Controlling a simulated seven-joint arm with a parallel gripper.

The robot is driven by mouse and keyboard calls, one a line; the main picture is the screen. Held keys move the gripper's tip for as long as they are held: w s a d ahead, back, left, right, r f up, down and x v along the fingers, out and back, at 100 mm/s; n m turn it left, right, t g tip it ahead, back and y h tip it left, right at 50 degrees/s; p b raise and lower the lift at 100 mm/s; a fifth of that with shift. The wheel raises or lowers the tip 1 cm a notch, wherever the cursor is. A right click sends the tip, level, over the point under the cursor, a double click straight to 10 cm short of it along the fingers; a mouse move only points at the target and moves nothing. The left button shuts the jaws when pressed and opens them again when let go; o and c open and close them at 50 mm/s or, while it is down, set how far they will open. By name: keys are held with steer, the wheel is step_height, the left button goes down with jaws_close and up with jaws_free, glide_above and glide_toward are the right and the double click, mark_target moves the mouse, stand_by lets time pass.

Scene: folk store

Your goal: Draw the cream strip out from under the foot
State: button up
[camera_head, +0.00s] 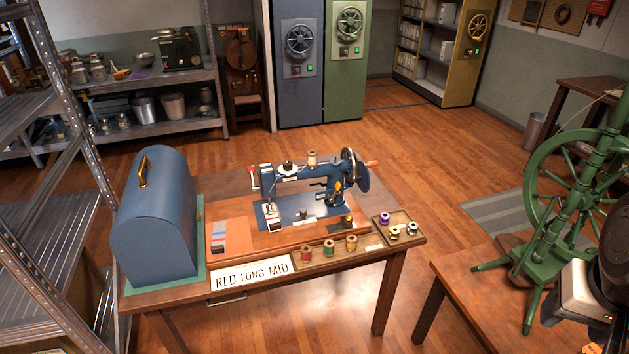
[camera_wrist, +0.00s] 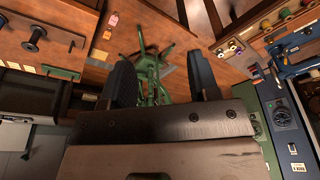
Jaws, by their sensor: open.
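A blue sewing machine (camera_head: 330,182) stands on a wooden base on the table, with its needle end at the left. A small cream strip (camera_head: 271,209) shows at the foot below that end, with a reddish bit beside it. It is too small to tell how far it runs under the foot. My gripper (camera_wrist: 162,78) is open and empty in the wrist view, far from the strip. The sewing machine (camera_wrist: 300,48) is partly seen at that view's right edge.
A blue domed case (camera_head: 155,220) stands left of the machine. A sign (camera_head: 251,272) reading "RED LONG MID" and several thread spools (camera_head: 328,247) line the table's front. A green spinning wheel (camera_head: 560,190) stands at the right. A metal shelf (camera_head: 60,190) stands at the left.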

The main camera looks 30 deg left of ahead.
steer(key=w+a+n, duration=0.2)
steer(key=w+a, duration=0.9)
steer(key=w, duration=0.4)
steer(key=w+a+f+n, duration=0.1)
steer(key=w+a+f, duration=0.1)
steer(key=w+a, duration=0.5)
steer(key=w+a+f+n, duration=0.2)
steer(key=w+a, duration=0.2)
steer(key=a, duration=0.7)
steer(key=n+g+y, duration=0.1)
steer(key=n+g, duration=0.1)
steer(key=n, duration=0.2)
glide_toward(275, 224)
steer(key=shift+s+r, duration=0.2)
steer(key=shift+r, duration=0.25)
steer(key=shift+f, duration=0.25)
steer(key=shift+w+a+f, duration=0.15)
steer(key=shift+f, duration=1.25)
steer(key=shift+w+a+f, duration=0.1)
steer(key=shift+f, duration=1.3)
steer(key=shift+w+a+f, duration=0.15)
steer(key=shift+f, duration=1.25)
steer(key=shift+f, duration=0.45)
steer(key=shift+c, duration=0.4)
